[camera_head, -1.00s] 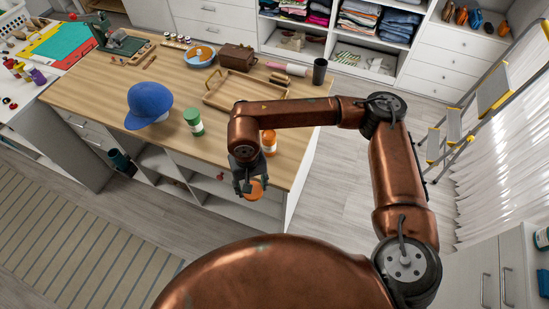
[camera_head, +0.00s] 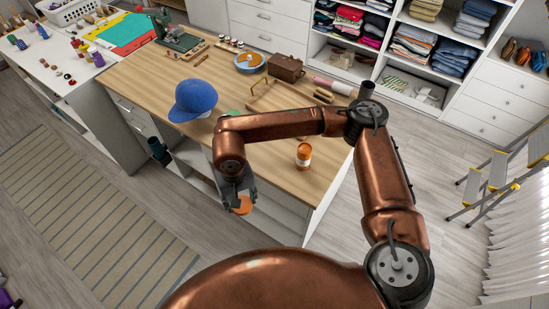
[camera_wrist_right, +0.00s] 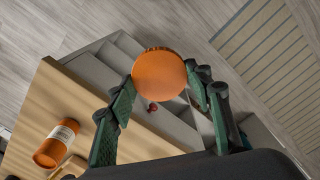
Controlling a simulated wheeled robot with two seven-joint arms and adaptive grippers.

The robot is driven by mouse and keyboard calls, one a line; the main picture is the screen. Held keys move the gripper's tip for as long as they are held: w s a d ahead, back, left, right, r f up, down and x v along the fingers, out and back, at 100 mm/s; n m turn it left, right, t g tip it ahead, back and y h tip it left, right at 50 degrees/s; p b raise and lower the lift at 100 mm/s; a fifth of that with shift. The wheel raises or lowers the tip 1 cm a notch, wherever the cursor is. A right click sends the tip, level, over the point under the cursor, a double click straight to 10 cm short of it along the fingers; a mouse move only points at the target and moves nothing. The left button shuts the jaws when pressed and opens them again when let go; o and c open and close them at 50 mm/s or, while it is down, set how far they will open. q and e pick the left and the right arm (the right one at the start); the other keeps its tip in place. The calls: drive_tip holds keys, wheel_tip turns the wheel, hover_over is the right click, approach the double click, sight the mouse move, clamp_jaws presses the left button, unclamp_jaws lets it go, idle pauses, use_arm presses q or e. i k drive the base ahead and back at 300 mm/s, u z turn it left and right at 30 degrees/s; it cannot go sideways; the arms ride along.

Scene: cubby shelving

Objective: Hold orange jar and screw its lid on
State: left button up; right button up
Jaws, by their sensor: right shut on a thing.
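The orange jar (camera_head: 303,156) stands upright near the front right of the wooden table, with a white label. It also shows at the lower left of the right wrist view (camera_wrist_right: 57,145). My right gripper (camera_head: 239,195) is shut on the round orange lid (camera_head: 243,205), in front of the table's front edge and left of the jar. In the right wrist view the lid (camera_wrist_right: 159,76) sits between the fingertips, its flat face toward the camera. My left gripper is not in view.
A blue cap (camera_head: 194,99) is on the table (camera_head: 140,75) left of my right arm. A wooden tray (camera_head: 262,88) and a brown box (camera_head: 285,67) stand further back. A stepladder (camera_head: 500,180) is at the right. A striped rug (camera_head: 85,220) lies on the floor.

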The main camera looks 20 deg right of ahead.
sight(304, 150)
drive_tip(key=u, duration=3.4)
drive_tip(key=k, duration=2.9)
drive_tip(key=z, duration=1.65)
